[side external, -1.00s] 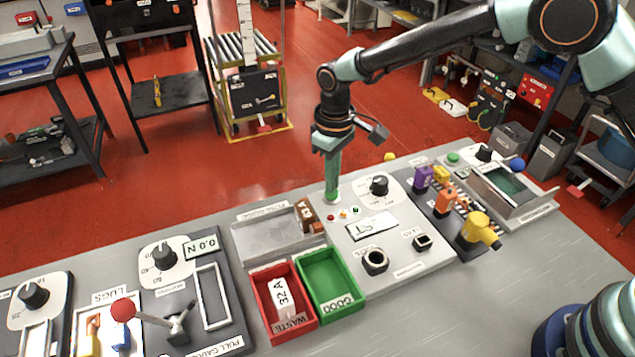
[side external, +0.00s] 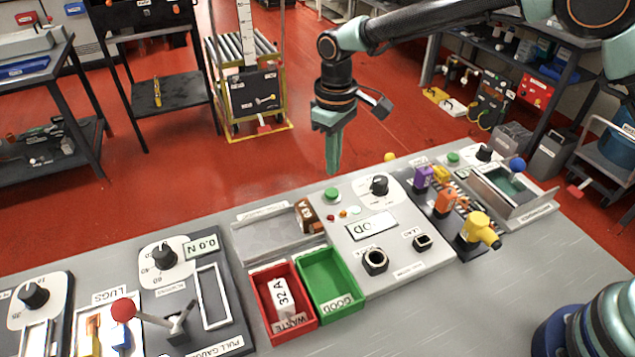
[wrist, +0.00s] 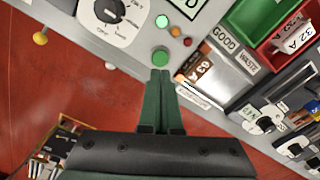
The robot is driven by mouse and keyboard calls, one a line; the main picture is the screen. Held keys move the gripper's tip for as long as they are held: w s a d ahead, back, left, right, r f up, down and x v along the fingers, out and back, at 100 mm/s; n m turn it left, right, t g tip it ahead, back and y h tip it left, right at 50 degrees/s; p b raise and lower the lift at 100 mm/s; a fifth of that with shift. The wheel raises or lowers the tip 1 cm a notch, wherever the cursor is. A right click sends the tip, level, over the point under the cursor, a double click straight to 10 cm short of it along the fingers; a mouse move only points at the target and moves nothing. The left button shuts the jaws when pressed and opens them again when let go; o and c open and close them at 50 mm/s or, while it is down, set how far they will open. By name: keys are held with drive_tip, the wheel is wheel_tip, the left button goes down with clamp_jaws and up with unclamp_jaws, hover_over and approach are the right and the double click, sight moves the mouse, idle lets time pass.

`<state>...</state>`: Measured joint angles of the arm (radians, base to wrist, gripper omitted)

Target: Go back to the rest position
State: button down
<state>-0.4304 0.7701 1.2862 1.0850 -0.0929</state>
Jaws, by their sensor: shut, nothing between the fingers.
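My gripper (side external: 333,172) hangs above the tester panel in the side external view, pointing down, its fingers together and empty. A green button (side external: 331,194) on the panel lies just below the fingertips, with a visible gap. In the wrist view the closed fingers (wrist: 160,75) point toward the same green button (wrist: 160,57). The panel's display (side external: 371,226) reads something ending in "OD", partly unclear. A lit green lamp (wrist: 162,21) shows near the button in the wrist view.
A brown block (side external: 306,216) sits by the grey tray (side external: 262,243). The red waste bin (side external: 268,308) holds a white block marked 32A (side external: 283,297); the green good bin (side external: 345,303) looks empty. A yellow tool (side external: 480,230) stands right. Open air surrounds my gripper.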

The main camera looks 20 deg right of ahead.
drive_tip(key=s+d+r+m+t, duration=0.2)
drive_tip(key=s+d+r, duration=0.3)
drive_tip(key=d+r, duration=0.3)
drive_tip(key=s+d+r+m+t, duration=0.2)
drive_tip(key=s+d+r, duration=0.4)
drive_tip(key=d+r, duration=0.25)
drive_tip(key=s+d+f+m+t, duration=0.1)
drive_tip(key=s+d+m, duration=0.1)
drive_tip(key=s+d, duration=0.3)
drive_tip(key=shift+s+f+t, duration=0.2)
drive_tip(key=shift+s+t, duration=0.1)
drive_tip(key=shift+s, duration=0.85)
